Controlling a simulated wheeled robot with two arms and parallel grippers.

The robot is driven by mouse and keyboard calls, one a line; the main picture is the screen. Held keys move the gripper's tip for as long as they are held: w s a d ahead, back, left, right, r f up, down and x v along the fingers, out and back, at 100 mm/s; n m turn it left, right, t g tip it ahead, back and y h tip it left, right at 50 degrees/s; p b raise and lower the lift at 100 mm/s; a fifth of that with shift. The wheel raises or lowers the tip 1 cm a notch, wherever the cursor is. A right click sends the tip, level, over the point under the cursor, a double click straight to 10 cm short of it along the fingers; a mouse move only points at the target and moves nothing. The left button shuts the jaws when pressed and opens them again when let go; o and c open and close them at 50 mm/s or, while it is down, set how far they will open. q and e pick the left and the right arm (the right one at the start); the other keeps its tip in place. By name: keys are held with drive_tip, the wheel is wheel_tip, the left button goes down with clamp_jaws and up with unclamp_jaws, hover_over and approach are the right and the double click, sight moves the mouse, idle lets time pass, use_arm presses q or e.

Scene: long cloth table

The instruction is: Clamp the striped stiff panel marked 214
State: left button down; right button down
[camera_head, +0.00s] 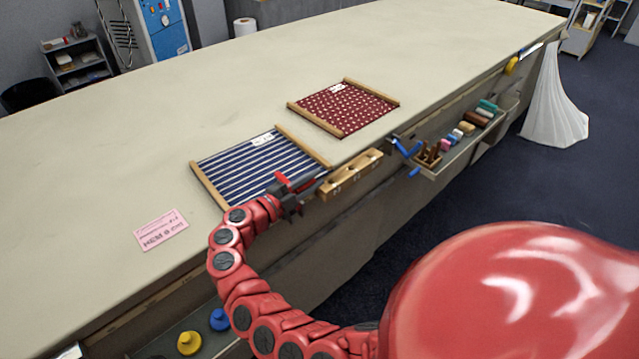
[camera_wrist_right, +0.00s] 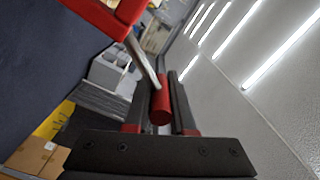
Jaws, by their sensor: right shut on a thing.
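The blue-and-white striped panel (camera_head: 245,170) lies flat on the table near its front edge, with wooden bars along two sides. A white label (camera_head: 262,139) lies at its far edge; its number is too small to read. My right gripper (camera_head: 292,196) is at the table's front edge, beside the panel's near right corner. It is shut on the red handle (camera_wrist_right: 160,104) of a red clamp (camera_head: 296,182). The wrist view shows the handle between the fingers, with a metal rod and red bracket (camera_wrist_right: 108,14). I cannot tell whether the clamp presses the panel. My left gripper is out of view.
A dark red patterned panel (camera_head: 345,107) lies farther right. A wooden block (camera_head: 350,174) and a blue clamp (camera_head: 404,148) are at the front edge. A side tray (camera_head: 455,152) holds several small items. A pink card (camera_head: 161,229) lies left; the tabletop behind is clear.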

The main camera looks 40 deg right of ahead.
drive_tip(key=shift+w+r+n, duration=0.55)
drive_tip(key=shift+w+n, duration=0.3)
drive_tip(key=shift+n, duration=0.05)
drive_tip(key=shift+w+a+r, duration=0.1)
drive_tip(key=shift+w+r, duration=0.05)
drive_tip(key=shift+r, duration=0.05)
drive_tip(key=c, duration=1.1)
unclamp_jaws()
drive_tip(key=shift+o, duration=1.4)
drive_tip(key=shift+w+f, duration=0.1)
drive_tip(key=shift+w, duration=0.05)
drive_tip(key=shift+o, duration=0.3)
drive_tip(key=shift+w+f, duration=0.15)
drive_tip(key=shift+f, duration=0.05)
drive_tip(key=shift+s+f, duration=0.2)
